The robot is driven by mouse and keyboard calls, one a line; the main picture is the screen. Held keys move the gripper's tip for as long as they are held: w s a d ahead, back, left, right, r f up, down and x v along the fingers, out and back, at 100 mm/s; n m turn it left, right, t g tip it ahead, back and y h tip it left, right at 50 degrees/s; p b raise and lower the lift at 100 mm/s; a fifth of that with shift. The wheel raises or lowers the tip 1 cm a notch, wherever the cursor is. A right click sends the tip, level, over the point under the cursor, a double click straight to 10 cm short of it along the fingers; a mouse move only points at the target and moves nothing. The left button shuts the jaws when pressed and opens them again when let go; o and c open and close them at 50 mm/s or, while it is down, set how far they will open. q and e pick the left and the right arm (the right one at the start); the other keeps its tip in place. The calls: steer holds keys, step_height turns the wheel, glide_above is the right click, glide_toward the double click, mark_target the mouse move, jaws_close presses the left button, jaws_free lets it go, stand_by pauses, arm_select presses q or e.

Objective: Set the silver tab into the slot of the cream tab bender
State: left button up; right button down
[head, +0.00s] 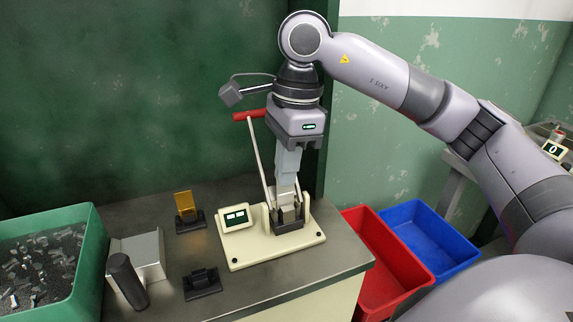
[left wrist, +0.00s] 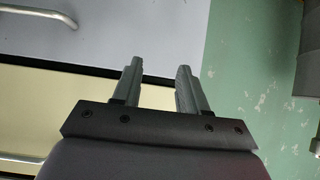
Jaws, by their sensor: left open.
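The cream tab bender (head: 255,255) stands on the bench, with a red-tipped lever (head: 252,115) raised and a small display on its left side. My right gripper (head: 290,203) points straight down at the bender's dark slot block. Its narrow fingers reach the block, and I cannot tell their gap. I cannot clearly make out a silver tab between the fingers or in the slot; the fingers cover that spot. My left gripper (left wrist: 158,70) is open and empty in the left wrist view, away from the bender.
A green bin (head: 92,255) of loose metal pieces stands at left. An amber plate (head: 183,203) stands in a black holder; another black holder (head: 202,284) is in front. A red bin (head: 385,262) and blue bin (head: 430,240) sit right of the bench.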

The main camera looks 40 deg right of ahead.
steer(key=shift+f+b, duration=0.85)
steer(key=shift+f, duration=0.2)
stand_by(0.4)
steer(key=c, duration=1.3)
jaws_free()
